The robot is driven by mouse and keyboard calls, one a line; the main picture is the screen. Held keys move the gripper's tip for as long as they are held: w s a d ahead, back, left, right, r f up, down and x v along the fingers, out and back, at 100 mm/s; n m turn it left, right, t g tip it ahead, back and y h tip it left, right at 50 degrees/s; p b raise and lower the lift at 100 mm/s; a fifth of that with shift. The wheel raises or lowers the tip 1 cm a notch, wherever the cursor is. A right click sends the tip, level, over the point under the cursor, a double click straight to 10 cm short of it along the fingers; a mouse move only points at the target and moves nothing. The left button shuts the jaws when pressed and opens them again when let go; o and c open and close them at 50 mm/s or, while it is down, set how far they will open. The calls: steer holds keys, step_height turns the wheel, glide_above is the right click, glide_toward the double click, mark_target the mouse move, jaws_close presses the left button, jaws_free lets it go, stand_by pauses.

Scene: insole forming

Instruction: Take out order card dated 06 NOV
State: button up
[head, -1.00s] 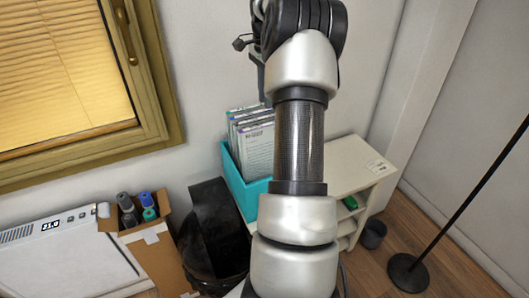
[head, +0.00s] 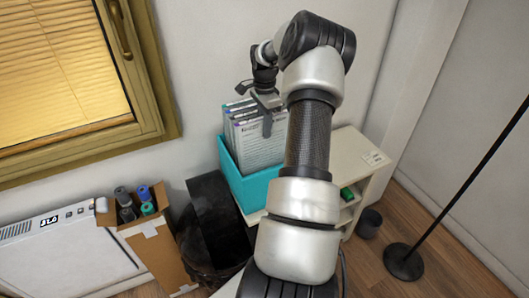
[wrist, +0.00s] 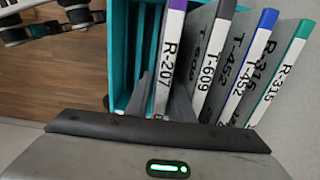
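A teal box (head: 262,189) holds several upright order cards with printed fronts (head: 262,147). In the wrist view the teal box (wrist: 122,50) shows from above. Its cards have white spines, among them R-207 with a purple top (wrist: 167,58), T-609 (wrist: 211,68), T-452 with a blue top (wrist: 247,70) and R-315 with a green top (wrist: 283,70). No date is readable. My gripper (head: 267,115) is at the tops of the cards. In the wrist view the two grey fingers of my gripper (wrist: 160,95) stand apart, one on each side of the R-207 card.
The box stands on a cream shelf unit (head: 350,155) with a green item (head: 347,194) inside. A lamp stand (head: 404,262) is at the right.

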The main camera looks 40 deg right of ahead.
step_height(320, 180, down, 3)
steer(key=shift+f, duration=0.2)
steer(key=shift+c, duration=0.4)
jaws_close()
steer(key=shift+r, duration=0.15)
